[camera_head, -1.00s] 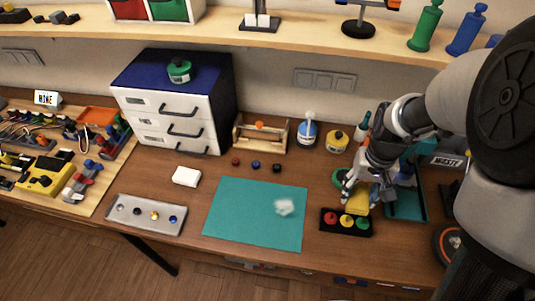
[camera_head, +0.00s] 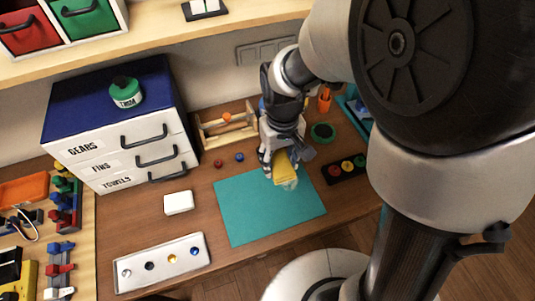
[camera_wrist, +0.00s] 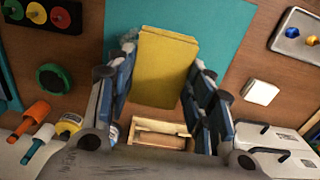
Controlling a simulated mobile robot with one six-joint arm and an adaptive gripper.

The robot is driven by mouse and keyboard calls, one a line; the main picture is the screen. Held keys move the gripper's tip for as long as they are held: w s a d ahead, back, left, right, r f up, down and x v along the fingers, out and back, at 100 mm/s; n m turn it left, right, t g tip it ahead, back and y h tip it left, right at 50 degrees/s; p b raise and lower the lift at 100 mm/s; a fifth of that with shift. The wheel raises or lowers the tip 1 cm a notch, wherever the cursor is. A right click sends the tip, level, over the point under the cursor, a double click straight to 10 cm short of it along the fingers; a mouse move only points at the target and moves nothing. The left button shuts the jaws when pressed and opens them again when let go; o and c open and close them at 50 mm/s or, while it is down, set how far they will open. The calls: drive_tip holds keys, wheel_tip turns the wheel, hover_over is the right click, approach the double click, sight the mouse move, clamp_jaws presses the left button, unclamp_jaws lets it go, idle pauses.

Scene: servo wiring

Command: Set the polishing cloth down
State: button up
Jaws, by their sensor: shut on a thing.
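The yellow polishing cloth (camera_head: 286,163) is held in my gripper (camera_head: 277,172), over the top right part of the teal mat (camera_head: 240,215). In the wrist view the cloth (camera_wrist: 163,62) lies between the two blue-padded fingers of my gripper (camera_wrist: 158,75), with the teal mat (camera_wrist: 215,35) behind it. A small whitish, translucent thing (camera_head: 291,184) shows just below the cloth in the head view. I cannot tell whether the cloth touches the mat.
A white block (camera_head: 178,202) and a grey tray (camera_head: 160,262) with small balls stand left of the mat. A black holder with coloured discs (camera_head: 345,168) is to the right. A wooden rack (camera_head: 226,127) and labelled drawers (camera_head: 120,150) stand behind. The mat's left part is clear.

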sight(277, 195)
wheel_tip(277, 195, down, 16)
drive_tip(key=b, duration=0.4)
drive_tip(key=shift+b, duration=0.4)
drive_tip(key=shift+f, duration=0.15)
drive_tip(key=o, duration=0.9)
